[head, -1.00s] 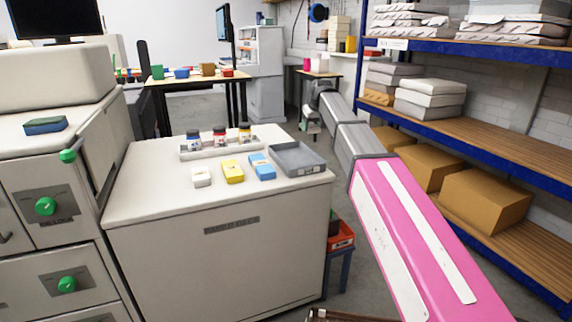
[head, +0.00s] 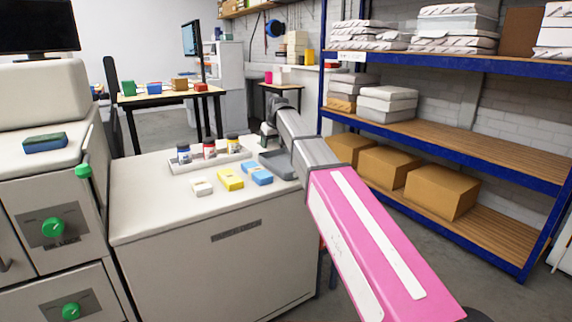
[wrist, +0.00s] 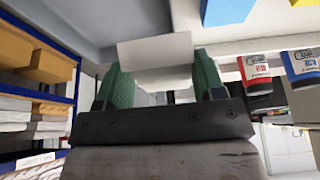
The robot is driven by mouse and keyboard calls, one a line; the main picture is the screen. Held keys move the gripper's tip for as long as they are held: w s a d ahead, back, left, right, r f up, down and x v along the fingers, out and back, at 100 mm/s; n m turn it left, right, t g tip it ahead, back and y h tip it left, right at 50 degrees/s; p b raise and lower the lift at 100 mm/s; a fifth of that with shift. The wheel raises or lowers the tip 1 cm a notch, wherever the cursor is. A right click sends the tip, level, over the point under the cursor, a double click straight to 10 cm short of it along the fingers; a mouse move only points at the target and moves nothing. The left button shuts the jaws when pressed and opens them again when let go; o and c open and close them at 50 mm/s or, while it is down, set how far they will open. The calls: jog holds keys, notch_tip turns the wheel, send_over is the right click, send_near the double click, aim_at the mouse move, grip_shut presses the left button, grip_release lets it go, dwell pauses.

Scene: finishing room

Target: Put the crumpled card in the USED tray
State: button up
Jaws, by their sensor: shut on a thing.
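My gripper (wrist: 161,82) shows in the wrist view with its two green fingers shut on a plain pale card (wrist: 155,50). The card looks fairly flat from this side; I cannot make out crumples. In the head view my gripper (head: 266,139) is small and partly hidden by my arm, at the far right of the white cabinet top (head: 150,212); the card is not clear there. A grey tray (head: 279,168) sits at the cabinet's right rear corner, partly behind my arm. Its label is not visible, so I cannot confirm it is the USED tray.
A white, a yellow (head: 230,179) and a blue block (head: 257,173) lie left of the grey tray. Several jars stand in a pale holder (head: 180,166) behind them. Blue-framed shelving (head: 470,165) with boxes stands to the right. A machine with green knobs is at the left.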

send_over(287, 167)
jog(key=f, duration=0.4)
jog(key=shift+s+d+f, duration=0.25)
jog(key=shift+s+d, duration=0.1)
jog(key=shift+s, duration=0.05)
jog(key=shift+f, duration=2)
jog(key=shift+f, duration=0.1)
jog(key=o, duration=1)
jog(key=shift+c, duration=0.2)
jog(key=v, duration=1.2)
